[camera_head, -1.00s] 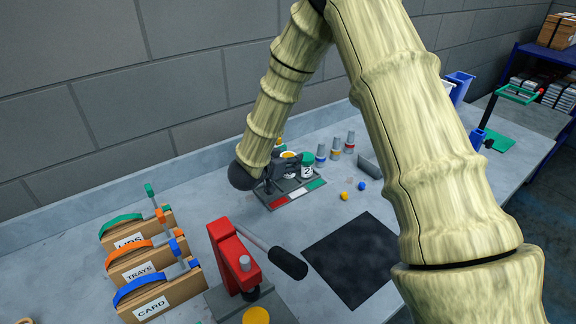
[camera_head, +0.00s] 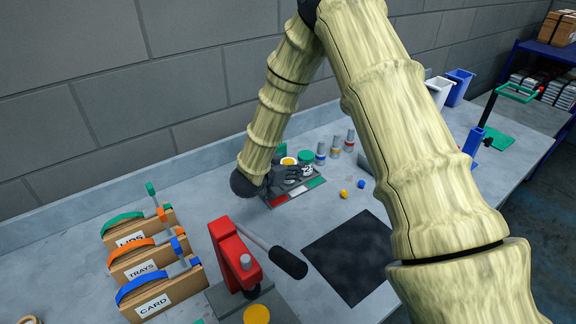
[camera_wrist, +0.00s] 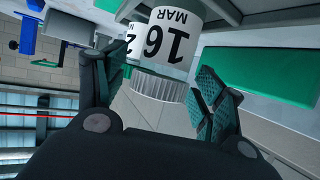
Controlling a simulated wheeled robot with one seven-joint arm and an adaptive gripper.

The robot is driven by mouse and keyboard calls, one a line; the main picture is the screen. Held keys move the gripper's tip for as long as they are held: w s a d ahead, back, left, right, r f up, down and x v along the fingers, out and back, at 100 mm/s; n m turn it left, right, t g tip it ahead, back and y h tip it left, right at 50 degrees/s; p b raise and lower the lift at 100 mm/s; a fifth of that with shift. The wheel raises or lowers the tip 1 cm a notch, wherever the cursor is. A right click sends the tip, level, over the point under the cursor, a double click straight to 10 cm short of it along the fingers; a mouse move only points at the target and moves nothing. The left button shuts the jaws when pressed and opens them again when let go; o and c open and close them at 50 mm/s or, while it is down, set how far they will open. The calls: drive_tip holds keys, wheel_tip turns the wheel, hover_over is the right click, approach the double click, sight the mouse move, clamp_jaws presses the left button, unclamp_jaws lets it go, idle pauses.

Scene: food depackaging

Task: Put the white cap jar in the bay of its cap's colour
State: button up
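The white cap jar (camera_wrist: 160,85) shows upside down in the wrist view, with a ribbed white cap and a "16 MAR" label. My gripper (camera_wrist: 155,100) is open, with one finger on either side of the white cap and visible gaps between. In the head view my gripper (camera_head: 287,174) is low over the grey bay tray (camera_head: 275,203) and hides this jar. The tray's front carries red (camera_head: 280,197), white (camera_head: 298,190) and green (camera_head: 316,183) colour strips. A green panel (camera_wrist: 258,85) shows at right in the wrist view.
A yellow-capped jar (camera_head: 288,161) and a green-capped jar (camera_head: 306,158) stand close behind my gripper. Several grey bottles (camera_head: 335,146) stand to the right. A red press (camera_head: 232,255) stands in front. The black mat (camera_head: 350,255) is clear.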

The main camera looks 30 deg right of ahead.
drive_tip(key=shift+r, duration=0.1)
drive_tip(key=b+v, duration=0.3)
drive_tip(key=v, duration=0.9)
drive_tip(key=shift+b, duration=0.35)
drive_tip(key=shift+w, duration=0.1)
